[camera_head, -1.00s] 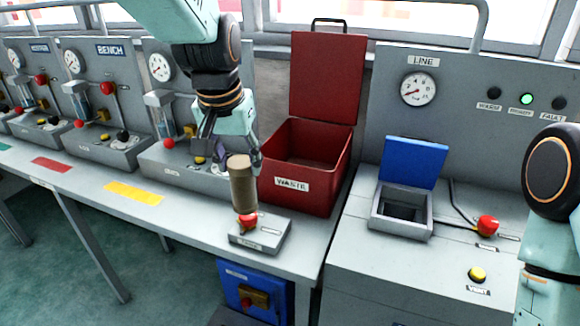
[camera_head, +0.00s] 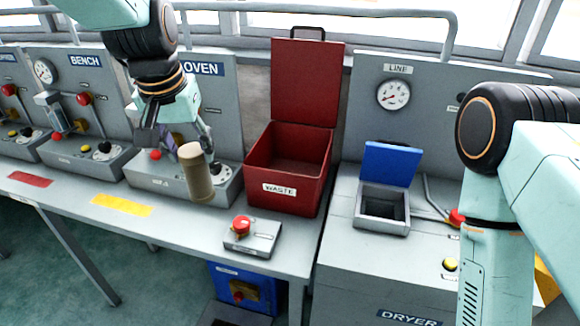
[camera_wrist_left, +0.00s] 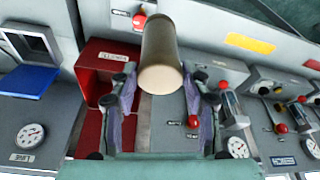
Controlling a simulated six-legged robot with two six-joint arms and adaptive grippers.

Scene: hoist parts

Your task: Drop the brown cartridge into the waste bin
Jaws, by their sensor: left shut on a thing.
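The brown cartridge (camera_head: 196,172) is a tan-brown cylinder with a paler end. My left gripper (camera_head: 184,146) is shut on it and holds it above the bench, left of the waste bin. In the left wrist view the cartridge (camera_wrist_left: 160,50) sits between the fingers of my left gripper (camera_wrist_left: 160,92). The red waste bin (camera_head: 287,197) has its lid (camera_head: 306,82) raised and its top open; its visible inside looks empty. The bin also shows in the left wrist view (camera_wrist_left: 99,90). My right arm is at the right, its gripper out of the picture.
A grey box with a red button (camera_head: 241,226) stands on the bench in front of the bin. The oven panel (camera_head: 205,90) is behind the cartridge. A blue-lidded port (camera_head: 388,163) is open on the dryer at the right.

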